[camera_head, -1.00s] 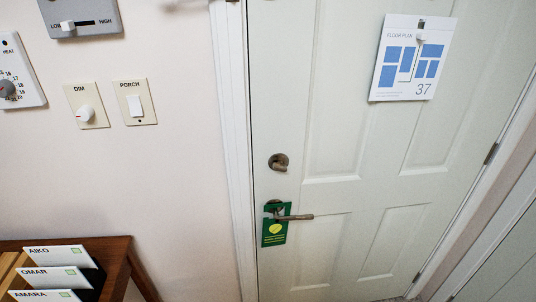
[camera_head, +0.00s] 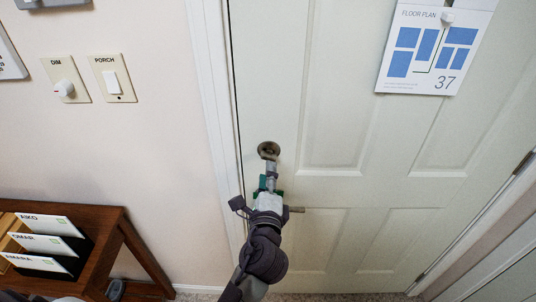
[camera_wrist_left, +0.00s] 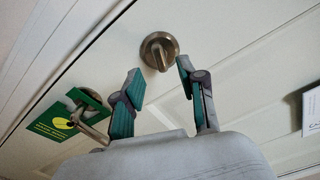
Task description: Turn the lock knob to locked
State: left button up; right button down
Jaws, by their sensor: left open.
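The lock knob (camera_head: 268,150) is a round bronze thumb-turn on the white door, above the lever handle. In the left wrist view the knob (camera_wrist_left: 158,51) shows its raised grip bar, roughly upright and slightly tilted. My left gripper (camera_head: 270,168) is just below the knob in the head view. In the left wrist view my left gripper (camera_wrist_left: 158,80) is open, its two fingers either side of and just short of the knob, with nothing between them. My right gripper is not in view.
A lever handle (camera_head: 297,209) with a green door hanger (camera_wrist_left: 60,122) sits below the knob, partly hidden by my left arm. A floor plan sign (camera_head: 432,45) hangs higher on the door. A dim knob (camera_head: 64,87), porch switch (camera_head: 115,82) and wooden table (camera_head: 113,240) are left.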

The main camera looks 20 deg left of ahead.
aim_at(268, 157)
pick_arm(q)
jog(key=p+x, duration=0.1)
jog(key=x, duration=0.5)
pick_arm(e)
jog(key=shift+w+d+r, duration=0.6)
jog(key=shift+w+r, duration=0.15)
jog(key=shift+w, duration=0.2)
pick_arm(q)
jog(key=shift+s, duration=0.1)
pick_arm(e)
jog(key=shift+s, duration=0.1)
pick_arm(q)
jog(key=shift+c, duration=0.4)
grip_shut()
jog(key=shift+f, duration=0.1)
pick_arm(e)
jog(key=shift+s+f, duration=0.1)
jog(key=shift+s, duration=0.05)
